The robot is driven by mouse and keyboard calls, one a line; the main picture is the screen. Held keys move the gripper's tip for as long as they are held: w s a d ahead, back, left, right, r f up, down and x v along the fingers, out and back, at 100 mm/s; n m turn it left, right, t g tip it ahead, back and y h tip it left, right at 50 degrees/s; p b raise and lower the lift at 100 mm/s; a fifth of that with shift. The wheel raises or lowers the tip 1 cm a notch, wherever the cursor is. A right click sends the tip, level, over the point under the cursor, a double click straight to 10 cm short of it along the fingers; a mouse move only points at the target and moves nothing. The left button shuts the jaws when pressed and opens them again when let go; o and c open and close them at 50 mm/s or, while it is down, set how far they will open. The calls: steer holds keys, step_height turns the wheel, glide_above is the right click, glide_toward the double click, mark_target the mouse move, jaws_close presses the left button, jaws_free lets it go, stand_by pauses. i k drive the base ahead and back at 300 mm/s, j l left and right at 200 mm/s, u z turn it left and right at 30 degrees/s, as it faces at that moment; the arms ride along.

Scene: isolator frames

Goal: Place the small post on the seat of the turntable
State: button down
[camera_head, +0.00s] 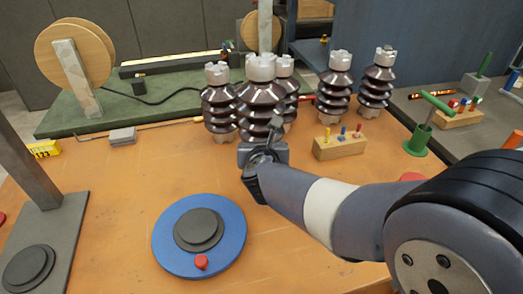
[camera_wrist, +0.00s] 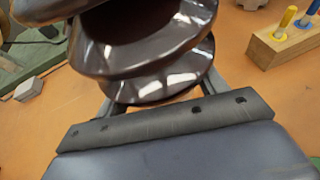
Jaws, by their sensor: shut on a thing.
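My gripper (camera_head: 266,140) is shut on a ribbed dark-brown post (camera_head: 258,98) with a pale notched top. In the wrist view the post's glossy brown discs (camera_wrist: 150,50) fill the space between the fingers of my gripper (camera_wrist: 160,85). The post looks upright; its foot is hidden behind my gripper, so I cannot tell whether it touches the table. The turntable (camera_head: 231,245) is a blue disc at the front of the table, left of and nearer than my gripper. Its round dark-grey seat (camera_head: 199,229) is empty. A red knob (camera_head: 201,262) sits on its front edge.
Similar brown posts stand close by: one left (camera_head: 219,105), one behind (camera_head: 288,72), two to the right (camera_head: 336,88) (camera_head: 376,82). A wooden block with coloured pegs (camera_head: 339,148) is right of my gripper. The orange table (camera_head: 120,180) is bare around the turntable's left side.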

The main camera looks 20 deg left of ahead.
mark_target(197, 224)
steer(key=k+l, duration=0.7)
steer(key=k, duration=0.2)
